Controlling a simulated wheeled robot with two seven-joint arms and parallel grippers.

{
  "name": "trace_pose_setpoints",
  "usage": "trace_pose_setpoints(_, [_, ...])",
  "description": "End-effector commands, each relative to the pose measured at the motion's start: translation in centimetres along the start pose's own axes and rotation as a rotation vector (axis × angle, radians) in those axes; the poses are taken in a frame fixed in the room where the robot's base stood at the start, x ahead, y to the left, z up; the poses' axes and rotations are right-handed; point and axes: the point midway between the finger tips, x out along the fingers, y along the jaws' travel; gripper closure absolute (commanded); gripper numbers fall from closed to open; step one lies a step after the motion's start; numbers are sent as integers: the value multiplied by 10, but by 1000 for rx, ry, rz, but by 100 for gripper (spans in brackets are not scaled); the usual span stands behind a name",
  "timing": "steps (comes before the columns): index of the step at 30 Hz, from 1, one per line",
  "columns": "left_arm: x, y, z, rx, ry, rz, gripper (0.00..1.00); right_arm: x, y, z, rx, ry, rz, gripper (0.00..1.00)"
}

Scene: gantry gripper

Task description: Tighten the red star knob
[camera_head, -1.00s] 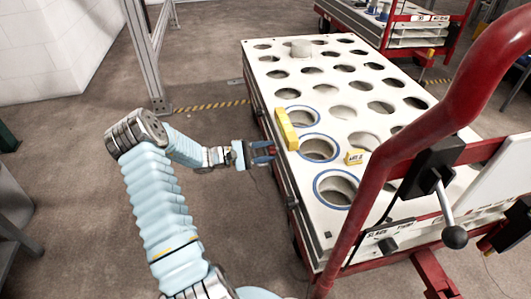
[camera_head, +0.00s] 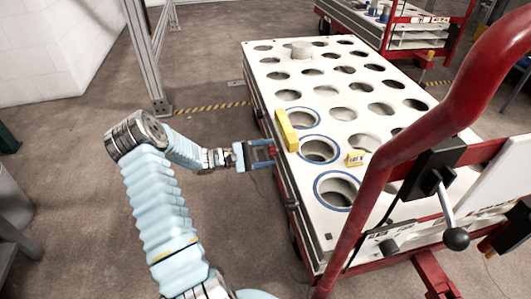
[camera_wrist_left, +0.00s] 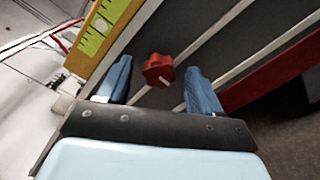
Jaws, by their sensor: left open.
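The red star knob (camera_wrist_left: 158,70) shows in the left wrist view, on the dark side of the cart below a yellow level. My left gripper (camera_wrist_left: 158,85) is open, with one blue finger on each side of the knob in that view. I cannot tell whether the knob lies fully between the fingertips, and neither finger visibly touches it. In the head view my left gripper (camera_head: 272,153) reaches the cart's left side from the left. My right gripper is not in view.
A white cart top (camera_head: 325,85) has several round holes, some ringed blue. A red handle frame (camera_head: 370,185) stands at the near right.

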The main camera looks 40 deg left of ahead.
Motion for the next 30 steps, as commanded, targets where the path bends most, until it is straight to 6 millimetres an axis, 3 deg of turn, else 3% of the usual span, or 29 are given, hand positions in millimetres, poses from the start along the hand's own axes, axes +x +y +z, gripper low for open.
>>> trace_pose_setpoints(5, [-10,1,0,0,2,1,35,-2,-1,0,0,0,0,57])
trace_pose_setpoints(15, [-88,1,0,1,4,1,35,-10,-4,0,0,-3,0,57])
trace_pose_setpoints(21, [-125,0,0,0,2,0,35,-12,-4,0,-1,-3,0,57])
trace_pose_setpoints(30, [-139,0,0,0,0,0,35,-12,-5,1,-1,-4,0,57])
